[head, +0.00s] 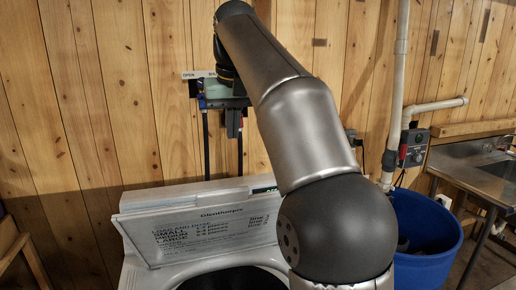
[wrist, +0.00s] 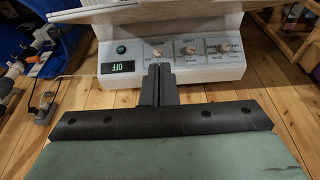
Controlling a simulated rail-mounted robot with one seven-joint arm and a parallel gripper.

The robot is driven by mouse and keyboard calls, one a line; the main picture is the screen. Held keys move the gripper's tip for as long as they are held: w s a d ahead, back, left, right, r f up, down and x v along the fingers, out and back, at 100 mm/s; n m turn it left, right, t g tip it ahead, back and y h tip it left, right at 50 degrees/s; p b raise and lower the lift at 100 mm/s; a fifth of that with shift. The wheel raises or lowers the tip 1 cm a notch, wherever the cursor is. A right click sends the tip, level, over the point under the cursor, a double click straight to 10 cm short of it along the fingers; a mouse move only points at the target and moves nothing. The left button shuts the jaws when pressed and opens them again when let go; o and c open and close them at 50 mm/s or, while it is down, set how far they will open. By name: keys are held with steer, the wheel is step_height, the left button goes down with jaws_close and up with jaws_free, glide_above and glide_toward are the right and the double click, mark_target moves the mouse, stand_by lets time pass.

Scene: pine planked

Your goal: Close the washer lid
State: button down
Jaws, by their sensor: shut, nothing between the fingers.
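The washer (head: 128,272) stands at the bottom of the head view. Its white lid (head: 160,232) is raised, with its printed inner face showing and the dark tub opening (head: 232,280) below. My gripper (head: 233,133) is above and behind the lid, pointing down, apart from it in this view. In the wrist view my gripper (wrist: 158,70) has its dark fingers together, with nothing between them. Past the fingertips is the washer's control panel (wrist: 190,72) with knobs and a small display. The raised lid's white edge (wrist: 150,14) shows at the top. My arm hides the washer's right part.
A blue tub (head: 425,232) stands right of the washer, with a metal sink (head: 485,165) beyond it. White pipes (head: 400,75) and a control box (head: 413,146) are at the right.

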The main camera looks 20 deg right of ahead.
steer(key=f, duration=0.3)
steer(key=f+b, duration=0.1)
steer(key=f, duration=0.7)
steer(key=shift+s+a+f+b, duration=0.1)
steer(key=shift+s+a+b, duration=0.05)
steer(key=shift+s+b, duration=0.15)
steer(key=shift+s+f, duration=0.1)
steer(key=shift+f, duration=0.15)
steer(key=shift+s, duration=0.1)
